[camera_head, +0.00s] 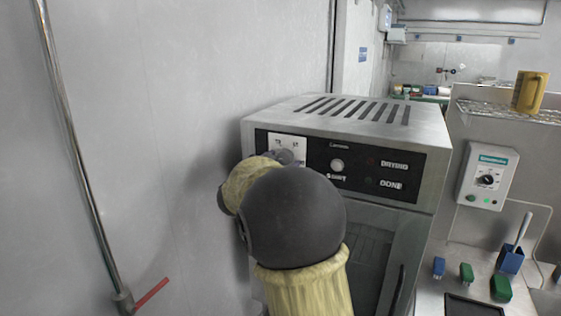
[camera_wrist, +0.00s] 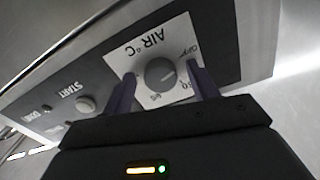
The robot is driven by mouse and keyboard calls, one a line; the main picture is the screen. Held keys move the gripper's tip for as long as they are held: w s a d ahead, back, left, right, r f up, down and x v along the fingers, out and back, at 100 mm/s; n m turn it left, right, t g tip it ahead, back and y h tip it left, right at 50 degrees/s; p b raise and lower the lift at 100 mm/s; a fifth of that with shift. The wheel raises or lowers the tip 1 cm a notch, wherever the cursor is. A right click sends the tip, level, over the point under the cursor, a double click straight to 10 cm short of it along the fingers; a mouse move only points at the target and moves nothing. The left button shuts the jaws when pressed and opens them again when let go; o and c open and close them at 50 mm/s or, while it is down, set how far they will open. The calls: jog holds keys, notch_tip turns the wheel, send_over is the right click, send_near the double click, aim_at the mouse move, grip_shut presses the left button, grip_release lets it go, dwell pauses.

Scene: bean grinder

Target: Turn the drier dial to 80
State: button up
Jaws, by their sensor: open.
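The drier (camera_head: 420,128) is a metal box with a slotted top and a black front panel. Its dial (camera_wrist: 161,73) is a dark round knob on a white plate marked "AIR °C" in the wrist view, which shows the panel upside down. My gripper (camera_wrist: 158,78) is open, with one purple finger on each side of the dial. I cannot tell whether the fingers touch it. In the head view my arm hides the dial and most of its plate (camera_head: 287,142). The number the dial points to is too small to read surely.
The START button (camera_head: 337,165) and the DRYING and DONE lamps sit right of the plate. A glass door is below. A wall box with a knob (camera_head: 487,180), a yellow mug (camera_head: 530,92) and a blue scoop holder (camera_head: 510,260) are at right. A pipe runs down the left wall.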

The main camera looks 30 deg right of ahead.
jog(key=c, duration=1)
